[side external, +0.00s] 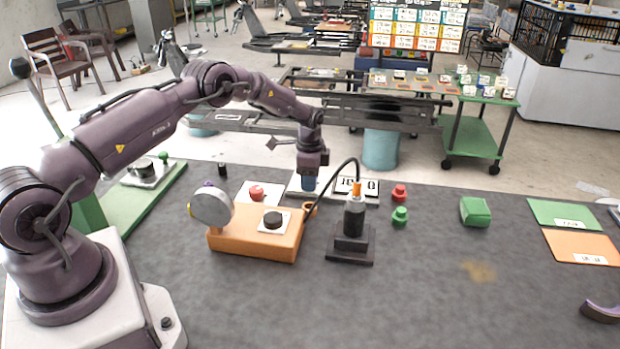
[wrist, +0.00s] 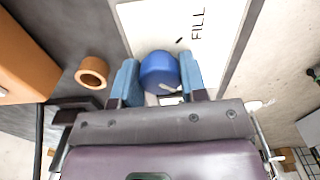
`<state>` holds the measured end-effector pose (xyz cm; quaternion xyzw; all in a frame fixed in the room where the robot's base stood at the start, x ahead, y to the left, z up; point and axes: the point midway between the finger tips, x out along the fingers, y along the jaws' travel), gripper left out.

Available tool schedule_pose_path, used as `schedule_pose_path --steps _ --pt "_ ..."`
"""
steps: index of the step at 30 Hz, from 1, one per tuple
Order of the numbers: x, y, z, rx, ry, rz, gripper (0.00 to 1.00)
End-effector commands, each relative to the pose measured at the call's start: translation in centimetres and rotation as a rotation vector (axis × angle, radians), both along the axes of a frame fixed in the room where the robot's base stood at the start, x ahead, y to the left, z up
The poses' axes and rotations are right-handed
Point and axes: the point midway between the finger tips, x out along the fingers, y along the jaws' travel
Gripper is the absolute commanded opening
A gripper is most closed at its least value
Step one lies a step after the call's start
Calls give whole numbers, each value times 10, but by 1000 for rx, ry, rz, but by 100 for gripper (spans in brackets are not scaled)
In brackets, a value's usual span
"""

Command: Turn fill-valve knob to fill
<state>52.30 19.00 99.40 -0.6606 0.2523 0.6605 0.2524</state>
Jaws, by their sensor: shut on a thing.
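The fill-valve knob is a round blue knob (wrist: 160,72) with a small pale pointer mark, on a white plate (wrist: 145,25) that reads "FILL" at its upper right in the wrist view. My gripper (wrist: 160,84) is shut on the blue knob, one blue finger pad on each side. In the side external view my gripper (side external: 311,172) points down over the knob (side external: 309,183) behind the orange box. The knob's lower part and part of its plate are hidden there.
The orange box (side external: 255,243) with a round gauge (side external: 212,206), red button (side external: 257,194) and black knob (side external: 272,219) stands in front. A black cylinder on a stepped base (side external: 351,244), with a curved hose, stands close right. Red and green pieces (side external: 400,214) lie further right.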

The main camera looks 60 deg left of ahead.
Motion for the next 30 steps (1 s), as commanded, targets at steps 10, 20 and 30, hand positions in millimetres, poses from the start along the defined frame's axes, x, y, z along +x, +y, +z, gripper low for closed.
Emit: schedule_pose_path --steps 10,20,30 --pt "0 0 0 1 1 252 16" --pt "0 0 0 1 1 566 16" --pt "0 0 0 1 1 890 16"
